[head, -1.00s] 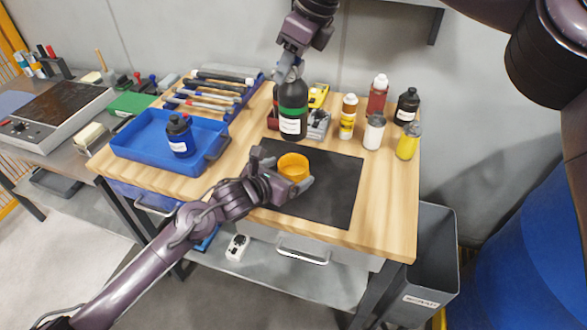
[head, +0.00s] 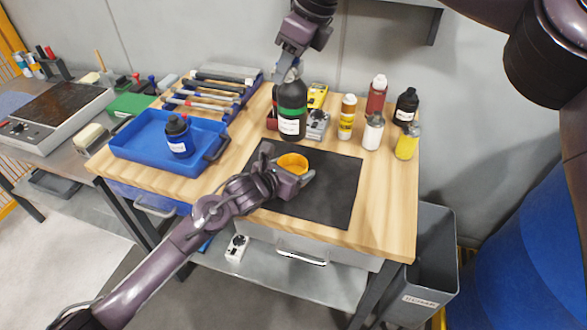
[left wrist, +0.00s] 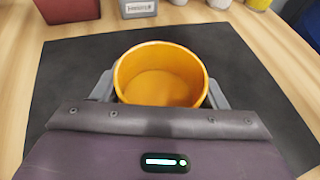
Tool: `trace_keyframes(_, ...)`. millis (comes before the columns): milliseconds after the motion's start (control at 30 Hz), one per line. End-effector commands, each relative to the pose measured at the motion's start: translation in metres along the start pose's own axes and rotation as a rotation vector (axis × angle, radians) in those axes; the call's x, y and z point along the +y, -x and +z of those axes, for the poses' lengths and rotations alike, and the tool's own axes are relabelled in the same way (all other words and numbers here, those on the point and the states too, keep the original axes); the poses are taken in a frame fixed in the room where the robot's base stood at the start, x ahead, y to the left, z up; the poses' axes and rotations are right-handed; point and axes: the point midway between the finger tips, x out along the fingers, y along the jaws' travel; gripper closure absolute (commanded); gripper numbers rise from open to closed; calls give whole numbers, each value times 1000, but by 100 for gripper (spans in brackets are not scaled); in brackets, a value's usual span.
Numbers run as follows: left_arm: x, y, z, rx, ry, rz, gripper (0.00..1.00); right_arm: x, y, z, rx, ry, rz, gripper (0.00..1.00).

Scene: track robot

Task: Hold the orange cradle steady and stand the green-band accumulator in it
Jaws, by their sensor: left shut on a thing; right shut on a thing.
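The orange cradle (head: 293,163) is a round open cup on the black mat (head: 335,200). In the left wrist view the cradle (left wrist: 161,62) looks empty, with a finger on each side. My left gripper (head: 296,173) is shut on it. The green-band accumulator (head: 291,112) is a dark bottle with a green band and a white label, upright behind the mat. My right gripper (head: 289,76) comes from above and is shut on its top. The fingertips are hard to make out there. I cannot tell whether its base touches the table.
A blue tray (head: 150,158) with a dark blue-banded bottle (head: 178,136) is at left. Several bottles, such as a yellow one (head: 406,142), stand at back right. A grey box (head: 318,124) is close beside the accumulator. The mat's right part is clear.

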Motion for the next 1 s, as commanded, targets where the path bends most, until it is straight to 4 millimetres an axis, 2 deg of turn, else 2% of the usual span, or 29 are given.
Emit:
trace_keyframes(33,0,0,0,1,0,0,57,0,2,1,-3,1,-2,100)
trace_keyframes(67,0,0,0,1,0,0,38,0,2,1,-3,1,-2,100)
trace_keyframes(233,0,0,0,1,0,0,60,0,2,1,-3,1,-2,100)
trace_keyframes(267,0,0,0,1,0,0,61,0,2,1,-3,1,-2,100)
trace_keyframes(533,0,0,0,1,0,0,61,-1,-2,-1,4,-31,-15,100)
trace_keyframes(1000,0,0,-1,2,0,0,61,-4,-34,-12,2,-394,-166,100)
